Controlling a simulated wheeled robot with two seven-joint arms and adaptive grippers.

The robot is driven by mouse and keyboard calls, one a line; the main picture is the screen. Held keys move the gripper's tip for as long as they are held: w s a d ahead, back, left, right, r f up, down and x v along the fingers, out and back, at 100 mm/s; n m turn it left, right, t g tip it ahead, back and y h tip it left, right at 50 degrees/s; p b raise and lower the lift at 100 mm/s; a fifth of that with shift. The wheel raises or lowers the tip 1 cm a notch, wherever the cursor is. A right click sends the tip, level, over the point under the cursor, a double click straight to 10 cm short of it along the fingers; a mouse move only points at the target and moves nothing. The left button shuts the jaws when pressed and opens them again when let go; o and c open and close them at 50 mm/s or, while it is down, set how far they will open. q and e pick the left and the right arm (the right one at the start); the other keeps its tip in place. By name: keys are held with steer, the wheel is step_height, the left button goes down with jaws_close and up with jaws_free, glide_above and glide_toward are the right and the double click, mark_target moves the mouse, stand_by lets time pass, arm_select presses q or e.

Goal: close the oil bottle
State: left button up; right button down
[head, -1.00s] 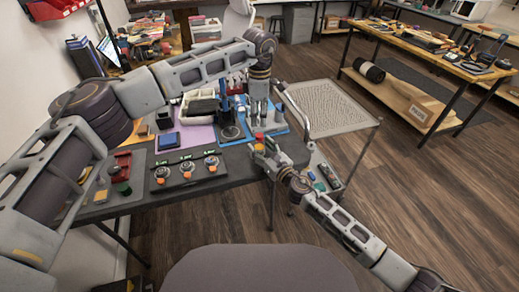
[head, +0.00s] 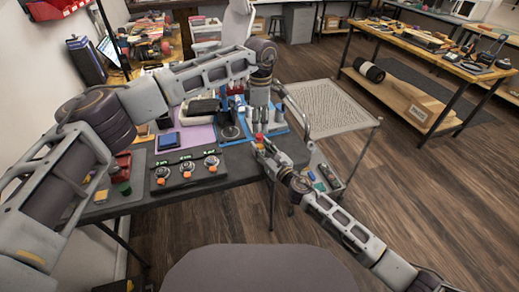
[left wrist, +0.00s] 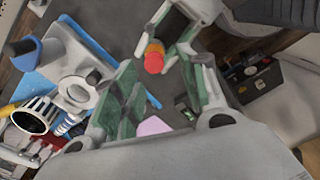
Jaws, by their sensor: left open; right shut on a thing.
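The oil bottle (left wrist: 154,58) is a small yellow-orange cylinder with a round red end. In the head view it is a small red-and-yellow spot (head: 258,137) at the right gripper. My right gripper (head: 261,141) is shut on it near the table's right edge. My left gripper (head: 258,117) is open just above the bottle. In the left wrist view the bottle appears between the left gripper's green-padded fingers (left wrist: 160,98), apart from them. I cannot tell whether the red part is a cap or whether a cap is elsewhere.
A blue mat with a microscope-like stand (head: 229,131) lies left of the grippers. A wire-mesh cart (head: 330,103) stands right of the table.

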arm_select(q)
steer(key=n, duration=0.5)
steer(key=r+n, duration=0.1)
steer(key=n, duration=0.5)
steer(key=r+n, duration=0.1)
steer(key=n, duration=0.5)
steer(key=shift+w+d, duration=0.3)
steer(key=shift+w, duration=0.1)
steer(key=n, duration=0.5)
steer(key=shift+a, duration=0.25)
steer(key=n, duration=0.4)
steer(key=shift+a+n, duration=0.15)
steer(key=shift+n, duration=0.25)
steer(key=n, duration=0.4)
steer(key=shift+a+n, duration=0.1)
steer(key=shift+n, duration=2.5)
steer(key=shift+f, duration=0.1)
